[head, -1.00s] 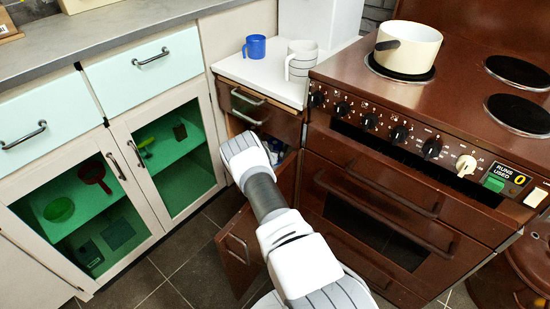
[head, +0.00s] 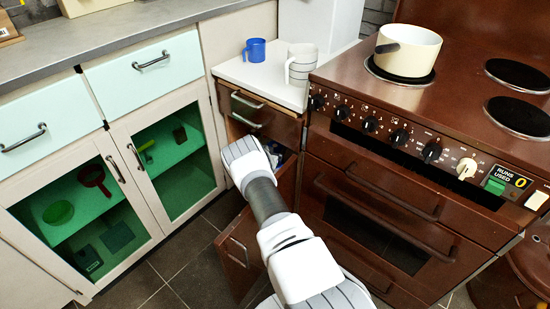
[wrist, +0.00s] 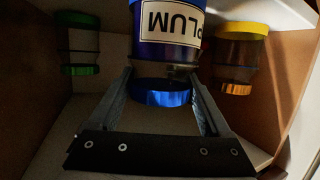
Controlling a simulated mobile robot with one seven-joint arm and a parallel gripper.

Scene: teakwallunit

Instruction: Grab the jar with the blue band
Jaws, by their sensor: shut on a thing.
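In the wrist view, the jar with the blue band (wrist: 165,52) shows a white label reading PLUM, which appears upside down. A shiny blue part (wrist: 162,93) lies at its end nearest the camera. My gripper (wrist: 162,78) is shut on this jar, with one finger on each side of it. Its top is cut off by the frame edge. In the head view, my arm reaches into the open cabinet (head: 285,195) beside the stove, and the jar and fingertips are hidden there.
Inside the cabinet, a green-banded jar (wrist: 78,45) stands to the left and a yellow-banded jar (wrist: 236,55) to the right, both close to my fingers. Cabinet walls are near on both sides. The open brown door (head: 238,255) is beside my arm. A drawer (head: 262,118) is above.

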